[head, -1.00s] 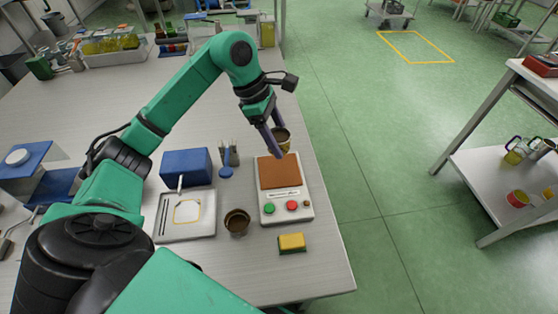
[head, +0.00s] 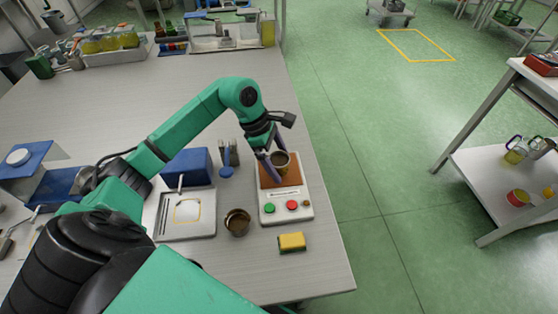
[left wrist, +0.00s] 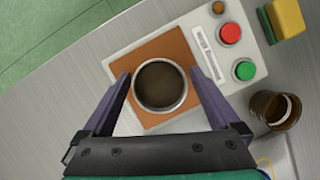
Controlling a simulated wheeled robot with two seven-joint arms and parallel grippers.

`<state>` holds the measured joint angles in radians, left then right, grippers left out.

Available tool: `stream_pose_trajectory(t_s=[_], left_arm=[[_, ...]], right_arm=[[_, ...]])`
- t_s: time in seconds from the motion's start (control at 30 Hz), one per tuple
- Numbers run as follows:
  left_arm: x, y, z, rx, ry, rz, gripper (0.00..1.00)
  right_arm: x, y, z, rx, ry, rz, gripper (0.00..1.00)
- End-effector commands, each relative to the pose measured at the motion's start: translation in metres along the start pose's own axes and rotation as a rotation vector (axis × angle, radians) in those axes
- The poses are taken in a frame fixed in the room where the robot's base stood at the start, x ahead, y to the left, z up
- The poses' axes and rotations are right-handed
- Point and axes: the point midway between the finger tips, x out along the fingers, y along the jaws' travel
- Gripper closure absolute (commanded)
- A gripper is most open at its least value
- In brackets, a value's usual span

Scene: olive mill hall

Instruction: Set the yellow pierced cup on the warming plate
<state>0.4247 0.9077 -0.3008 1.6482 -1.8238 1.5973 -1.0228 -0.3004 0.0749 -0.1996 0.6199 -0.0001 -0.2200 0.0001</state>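A cup (head: 281,161) with a dark inside and a dull yellow-brown wall is between the fingers of my left gripper (head: 277,158). In the left wrist view the cup (left wrist: 160,86) is seen from above, with a finger close against each side. Any holes in its wall are too small to make out. It is upright over the brown heating surface of the warming plate (head: 268,217); I cannot tell whether its base touches. The plate (left wrist: 118,68) also shows in the left wrist view, with red and green buttons. My right gripper is not in view.
A second brown cup (head: 237,222) stands left of the plate. A yellow sponge (head: 292,242) lies in front of it, near the table edge. A tray (head: 187,228), a blue box (head: 187,166) and a tool holder (head: 229,153) are to the left.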

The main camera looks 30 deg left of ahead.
Motion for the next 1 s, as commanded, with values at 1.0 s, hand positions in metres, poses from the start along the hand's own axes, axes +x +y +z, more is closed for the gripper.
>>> stream_pose_trajectory(t_s=[1.0], left_arm=[[-0.123,0.0,0.001,0.0,0.0,-0.001,0.04]], right_arm=[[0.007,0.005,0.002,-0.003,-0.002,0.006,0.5]])
